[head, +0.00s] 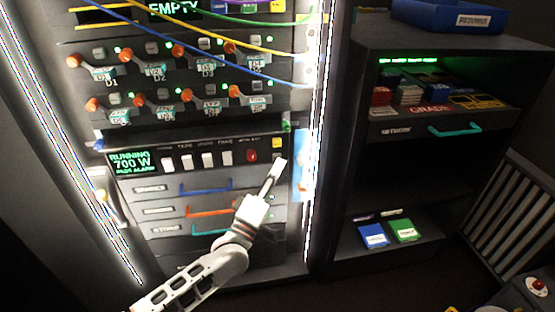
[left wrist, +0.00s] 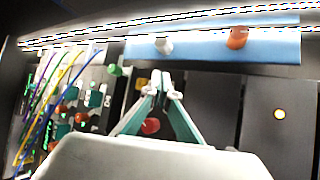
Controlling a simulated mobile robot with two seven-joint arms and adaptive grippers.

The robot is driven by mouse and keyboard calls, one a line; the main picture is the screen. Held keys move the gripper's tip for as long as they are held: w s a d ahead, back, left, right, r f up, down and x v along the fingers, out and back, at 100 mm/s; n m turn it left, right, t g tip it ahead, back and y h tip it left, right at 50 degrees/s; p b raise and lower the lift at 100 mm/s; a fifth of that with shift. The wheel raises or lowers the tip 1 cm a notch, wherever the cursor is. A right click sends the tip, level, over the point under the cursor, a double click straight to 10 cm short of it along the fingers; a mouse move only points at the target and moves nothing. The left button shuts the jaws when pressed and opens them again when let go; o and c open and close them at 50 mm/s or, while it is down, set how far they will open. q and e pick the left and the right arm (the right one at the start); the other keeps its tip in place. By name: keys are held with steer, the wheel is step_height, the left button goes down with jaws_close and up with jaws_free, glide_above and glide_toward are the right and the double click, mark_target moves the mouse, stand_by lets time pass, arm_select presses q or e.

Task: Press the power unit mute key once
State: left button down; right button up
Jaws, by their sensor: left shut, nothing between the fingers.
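The power unit (head: 190,158) is a dark panel strip in the rack, with a green display reading RUNNING, 700 W and an alarm line, several white rocker switches and a red round button (head: 252,156). A small yellow key (head: 277,143) sits at its right end; its label is too small to read. My left gripper (head: 280,164) is shut and empty, with its tips just below the yellow key in the head view. In the left wrist view the gripper (left wrist: 165,82) has the red button (left wrist: 150,126) between its fingers' outlines and the yellow key (left wrist: 141,83) beside the tips. Contact cannot be told.
Above are rows of orange-knobbed levers (head: 183,50) and hanging cables (head: 215,58). Below are drawers with blue, orange and teal handles (head: 208,209). A light-blue panel (head: 301,165) stands close right of the gripper. A dark shelf unit (head: 430,165) stands further right.

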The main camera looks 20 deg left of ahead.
arm_select(q)
steer(key=shift+w+a, duration=0.2)
steer(key=shift+w, duration=0.15)
stand_by(0.7)
stand_by(0.4)
steer(key=shift+s+d, duration=0.45)
steer(key=shift+s, duration=0.25)
steer(key=shift+p, duration=0.3)
